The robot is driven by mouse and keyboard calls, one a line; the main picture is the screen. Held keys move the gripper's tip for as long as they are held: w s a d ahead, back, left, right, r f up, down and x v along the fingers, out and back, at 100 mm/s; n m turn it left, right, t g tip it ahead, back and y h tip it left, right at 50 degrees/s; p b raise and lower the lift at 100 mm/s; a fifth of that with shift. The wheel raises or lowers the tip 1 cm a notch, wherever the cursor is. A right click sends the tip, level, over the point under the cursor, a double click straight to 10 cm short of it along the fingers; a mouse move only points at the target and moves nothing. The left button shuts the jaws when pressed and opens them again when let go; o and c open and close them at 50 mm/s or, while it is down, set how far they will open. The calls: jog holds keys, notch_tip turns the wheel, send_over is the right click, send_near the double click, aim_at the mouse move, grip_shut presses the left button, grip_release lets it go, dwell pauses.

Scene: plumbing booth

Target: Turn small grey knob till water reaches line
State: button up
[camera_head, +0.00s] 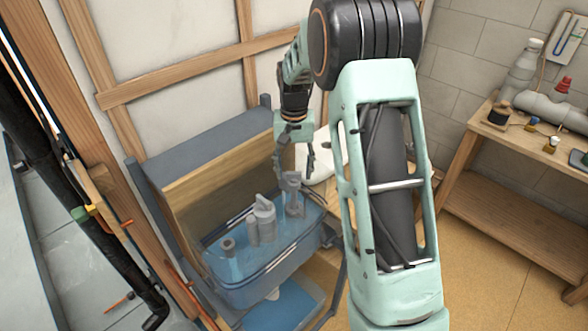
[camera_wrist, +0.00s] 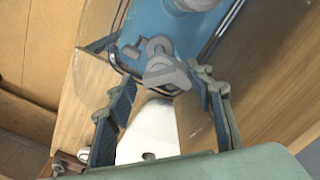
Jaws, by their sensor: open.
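A clear tank (camera_head: 232,288) holds blue water, with several grey fittings standing in it. A small grey knob (camera_head: 291,183) tops the rightmost fitting; a grey knob-like part (camera_wrist: 168,70) also shows in the wrist view, near the tank edge. My gripper (camera_head: 294,168) is open just above this knob in the head view. In the wrist view its two dark ridged fingers (camera_wrist: 165,108) are spread to either side, with the grey part between and beyond their tips. I cannot tell whether they touch it. I cannot make out a level line on the tank.
A wooden panel (camera_head: 190,205) stands behind the tank. A white object (camera_wrist: 150,130) lies between and below the fingers in the wrist view. A workbench (camera_head: 480,152) with bottles and pipe parts is at the right. My arm hides part of the middle.

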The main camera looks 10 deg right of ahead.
aim_at(294, 173)
notch_tip(294, 173, up, 12)
dwell(0.5)
